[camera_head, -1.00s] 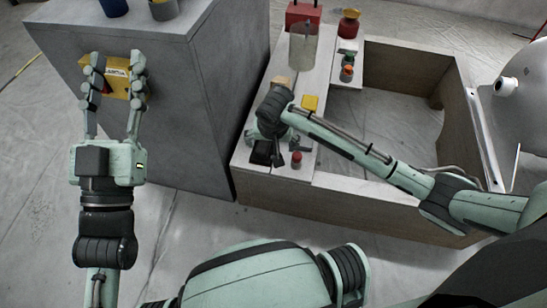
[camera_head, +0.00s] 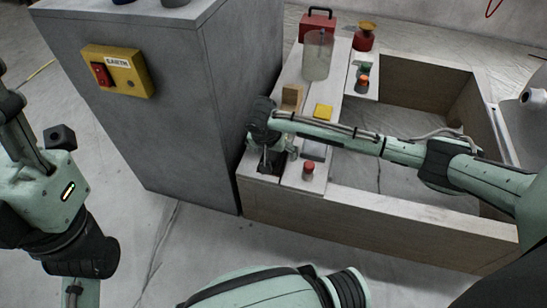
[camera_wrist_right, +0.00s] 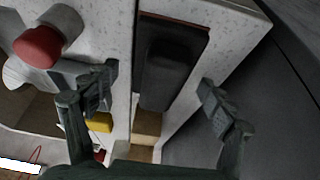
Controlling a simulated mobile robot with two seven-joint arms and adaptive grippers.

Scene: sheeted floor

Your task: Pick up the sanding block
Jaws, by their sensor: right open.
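The sanding block appears to be the long black block with a raised grip and a thin reddish-brown edge; it shows in the right wrist view (camera_wrist_right: 168,65) on a pale speckled board. My right gripper (camera_wrist_right: 163,98) is open, with one finger on each side of the block's line and visible gaps to it. In the head view my right gripper (camera_head: 272,155) is low over the near left corner of the bench frame, and its wrist and fingers hide most of the block. My left gripper (camera_head: 45,140) is at the left edge, partly cut off.
A red-topped knob (camera_head: 308,167) stands close to the right gripper. A wooden block (camera_head: 292,96) and a yellow block (camera_head: 323,111) lie behind it. A clear container (camera_head: 318,55) stands farther back. A grey cabinet (camera_head: 190,110) with a yellow switch box (camera_head: 118,70) rises at left.

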